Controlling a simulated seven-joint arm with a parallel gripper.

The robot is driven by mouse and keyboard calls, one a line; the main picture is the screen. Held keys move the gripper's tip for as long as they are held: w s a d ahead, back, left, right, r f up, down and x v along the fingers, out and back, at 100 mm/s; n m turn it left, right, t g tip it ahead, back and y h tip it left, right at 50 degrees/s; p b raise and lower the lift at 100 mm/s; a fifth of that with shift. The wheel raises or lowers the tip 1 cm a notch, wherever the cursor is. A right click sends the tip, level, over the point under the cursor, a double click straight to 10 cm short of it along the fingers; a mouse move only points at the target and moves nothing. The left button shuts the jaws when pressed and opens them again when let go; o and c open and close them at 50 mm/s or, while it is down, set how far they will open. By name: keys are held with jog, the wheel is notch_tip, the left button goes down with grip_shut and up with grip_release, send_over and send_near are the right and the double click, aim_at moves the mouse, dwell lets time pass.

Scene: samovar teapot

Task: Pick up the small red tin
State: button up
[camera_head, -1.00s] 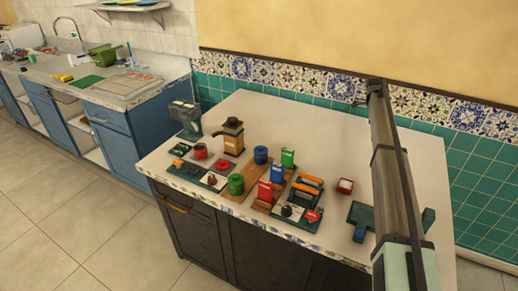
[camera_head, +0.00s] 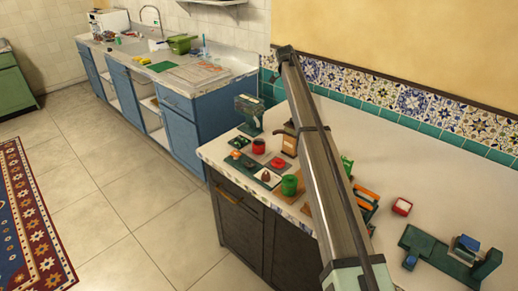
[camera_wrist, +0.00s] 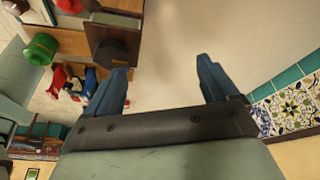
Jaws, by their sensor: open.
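A small round red tin (camera_head: 258,146) stands near the left end of the counter in the head view, beside a coffee grinder (camera_head: 291,140). A red shape at the top edge of the wrist view (camera_wrist: 68,5) appears to be this tin, cut off by the frame. My gripper (camera_wrist: 165,75) is open and empty in the wrist view, pointing down over bare counter beside the grinder. The tin lies outside the jaws, toward the upper left. In the head view my arm hides the gripper.
A larger green tin (camera_head: 289,185) stands close to the red tin; it also shows in the wrist view (camera_wrist: 40,48). The tiled wall (camera_wrist: 295,103) borders the counter.

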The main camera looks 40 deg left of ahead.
jog(key=s+a+f+m+g+y, duration=0.15)
jog(key=s+a, duration=0.25)
jog(key=s, duration=0.4)
jog(key=s+a+f+m+y, duration=0.15)
jog(key=s+a, duration=0.25)
jog(key=s, duration=0.4)
send_over(259, 143)
jog(key=s+d, duration=0.1)
jog(key=s, duration=0.1)
jog(key=shift+y, duration=0.4)
notch_tip(259, 143, down, 8)
jog(key=shift+r, duration=0.2)
jog(key=shift+w+d+f, duration=0.1)
jog(key=shift+d+f, duration=0.1)
jog(key=shift+f, duration=1.15)
jog(key=shift+d+f, duration=0.15)
jog(key=shift+f, duration=1.2)
jog(key=c, duration=1.2)
jog(key=shift+c, duration=0.2)
jog(key=shift+r, duration=0.15)
